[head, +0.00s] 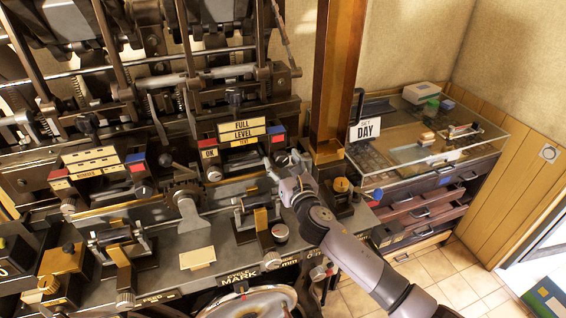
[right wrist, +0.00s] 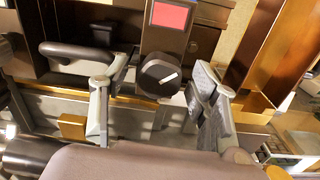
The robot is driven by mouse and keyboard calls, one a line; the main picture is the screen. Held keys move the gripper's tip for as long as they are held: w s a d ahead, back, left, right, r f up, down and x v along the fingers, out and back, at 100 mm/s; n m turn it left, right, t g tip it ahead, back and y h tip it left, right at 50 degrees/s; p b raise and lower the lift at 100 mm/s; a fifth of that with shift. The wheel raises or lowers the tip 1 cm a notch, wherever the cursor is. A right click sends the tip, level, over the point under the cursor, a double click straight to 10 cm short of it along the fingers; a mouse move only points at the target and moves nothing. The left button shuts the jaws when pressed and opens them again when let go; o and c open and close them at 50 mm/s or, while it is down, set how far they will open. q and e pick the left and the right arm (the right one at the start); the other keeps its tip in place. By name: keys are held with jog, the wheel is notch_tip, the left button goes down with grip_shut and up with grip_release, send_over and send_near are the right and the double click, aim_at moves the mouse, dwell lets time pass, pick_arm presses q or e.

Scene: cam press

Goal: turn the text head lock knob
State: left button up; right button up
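The text head (head: 240,142) is a dark unit with yellow "FULL", "LEVEL" and "TEXT" labels. A dark round knob (head: 282,160) sits at its lower right, below a red block; another knob (head: 214,173) sits at its lower left. In the right wrist view, the black knob (right wrist: 160,75) shows a white pointer line slanting up to the right. My right gripper (head: 282,172) is open in front of the right knob. In the right wrist view its fingers (right wrist: 158,95) stand on either side of the knob with gaps. My left gripper is not in view.
A bronze column (head: 336,75) rises just right of the right gripper. A similar labelled head (head: 93,165) stands at left. A glass case (head: 430,135) with a "DAY" card is at right. A dark curved handle (right wrist: 90,50) lies left of the knob.

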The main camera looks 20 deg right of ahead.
jog(key=c, duration=1.1)
